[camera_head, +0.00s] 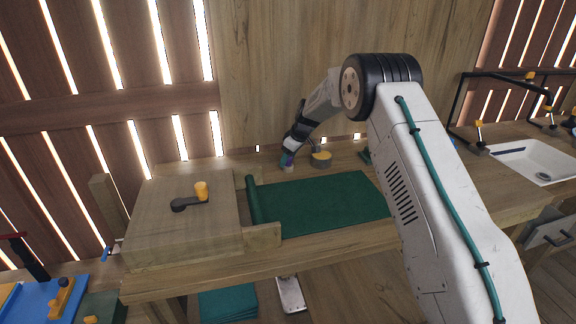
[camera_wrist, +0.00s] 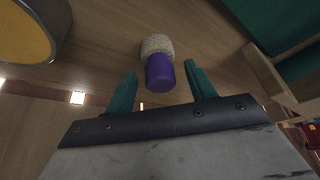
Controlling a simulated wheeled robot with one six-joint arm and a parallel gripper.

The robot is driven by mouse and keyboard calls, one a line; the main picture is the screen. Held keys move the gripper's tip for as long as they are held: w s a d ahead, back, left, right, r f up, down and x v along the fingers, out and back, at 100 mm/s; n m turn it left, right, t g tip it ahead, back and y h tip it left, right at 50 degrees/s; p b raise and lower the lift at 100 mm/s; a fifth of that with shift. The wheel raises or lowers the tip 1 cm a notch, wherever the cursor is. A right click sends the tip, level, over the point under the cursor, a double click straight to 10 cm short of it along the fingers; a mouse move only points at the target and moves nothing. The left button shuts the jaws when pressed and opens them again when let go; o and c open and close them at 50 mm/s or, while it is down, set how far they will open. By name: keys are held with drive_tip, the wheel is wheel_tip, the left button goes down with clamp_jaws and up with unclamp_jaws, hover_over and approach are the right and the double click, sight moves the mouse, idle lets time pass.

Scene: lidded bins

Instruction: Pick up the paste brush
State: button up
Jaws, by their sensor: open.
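The paste brush (camera_wrist: 159,71) has a short purple handle and a pale, fuzzy, bristly head. In the wrist view it lies between and just beyond the green fingertips of my gripper (camera_wrist: 160,76). The fingers are open, with a gap on both sides of the handle. In the head view my gripper (camera_head: 287,157) points down at the back of the workbench, left of a round tin. The brush (camera_head: 288,161) is small and partly hidden there.
The round tin with yellow contents (camera_head: 321,157) stands close to the right; it also shows in the wrist view (camera_wrist: 61,22). A green mat (camera_head: 330,203) covers the bench in front. A wooden box with a lever (camera_head: 180,232) is at left, a sink (camera_head: 535,160) at right.

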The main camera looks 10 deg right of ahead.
drive_tip(key=shift+w+a+f, duration=0.1)
drive_tip(key=shift+f, duration=0.2)
drive_tip(key=c, duration=0.9)
drive_tip(key=shift+r, duration=0.15)
drive_tip(key=shift+r, duration=0.45)
drive_tip(key=r, duration=0.2)
drive_tip(key=shift+s+r, duration=0.25)
drive_tip(key=shift+r, duration=0.05)
drive_tip(key=s+d, duration=0.2)
drive_tip(key=s, duration=0.2)
drive_tip(key=s+d+r, duration=0.1)
drive_tip(key=s+d, duration=0.2)
drive_tip(key=s, duration=0.2)
drive_tip(key=s+d, duration=0.3)
drive_tip(key=s, duration=0.1)
drive_tip(key=shift+s+r, duration=0.15)
drive_tip(key=shift+s, duration=0.1)
